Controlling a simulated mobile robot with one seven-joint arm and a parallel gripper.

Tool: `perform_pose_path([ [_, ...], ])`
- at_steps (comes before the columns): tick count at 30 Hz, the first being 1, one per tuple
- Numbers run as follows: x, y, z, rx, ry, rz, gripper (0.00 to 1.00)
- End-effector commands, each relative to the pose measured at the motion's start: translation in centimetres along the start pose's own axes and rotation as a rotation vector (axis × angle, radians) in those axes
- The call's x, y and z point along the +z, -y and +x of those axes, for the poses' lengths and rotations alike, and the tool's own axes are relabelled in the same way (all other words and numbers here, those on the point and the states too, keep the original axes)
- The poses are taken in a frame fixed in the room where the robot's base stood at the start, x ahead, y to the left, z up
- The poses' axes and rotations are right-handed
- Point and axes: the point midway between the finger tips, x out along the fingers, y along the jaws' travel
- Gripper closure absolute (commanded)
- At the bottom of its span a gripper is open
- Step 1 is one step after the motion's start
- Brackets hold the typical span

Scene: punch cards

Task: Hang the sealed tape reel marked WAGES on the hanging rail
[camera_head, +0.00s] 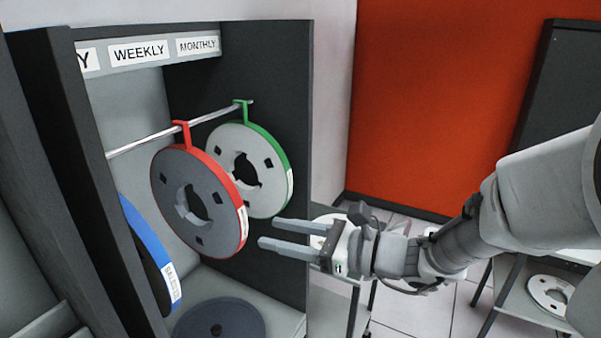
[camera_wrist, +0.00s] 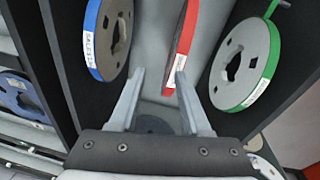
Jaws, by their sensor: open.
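A red-rimmed grey reel (camera_head: 172,190) hangs by its red hook from the metal hanging rail (camera_head: 150,141) in the cabinet. In the wrist view its red rim (camera_wrist: 187,30) shows edge-on, with a white label too small to read. A green-rimmed reel (camera_head: 222,137) hangs behind it. A blue-rimmed reel (camera_head: 150,245) stands at the left, partly hidden by the cabinet side; its label appears to read SALES. I cannot tell which reel is marked WAGES. My gripper (camera_head: 261,233) is open and empty, just right of the red reel; its fingers (camera_wrist: 160,78) point into the cabinet.
A dark reel (camera_head: 217,320) lies flat on the cabinet floor. The header carries WEEKLY (camera_head: 139,50) and MONTHLY (camera_head: 198,45) labels. Dark side walls (camera_head: 295,110) bound the cabinet. Another blue reel (camera_wrist: 22,98) shows at the wrist view's left. A pale reel (camera_head: 551,294) lies on a shelf at right.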

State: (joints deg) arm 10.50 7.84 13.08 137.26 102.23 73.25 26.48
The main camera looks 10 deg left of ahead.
Motion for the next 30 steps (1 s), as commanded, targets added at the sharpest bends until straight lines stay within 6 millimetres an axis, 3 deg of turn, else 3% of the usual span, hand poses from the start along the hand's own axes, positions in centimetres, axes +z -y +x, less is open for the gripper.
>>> perform_pose_path([
  [4, 0.4, 2.4, 0.1, -0.079, 0.067, 0.109, 0.53],
  [11, 0.4, 3.1, 1.1, -0.101, 0.086, 0.136, 0.53],
  [30, 0.9, 3.8, 8.6, -0.100, 0.086, 0.133, 0.53],
])
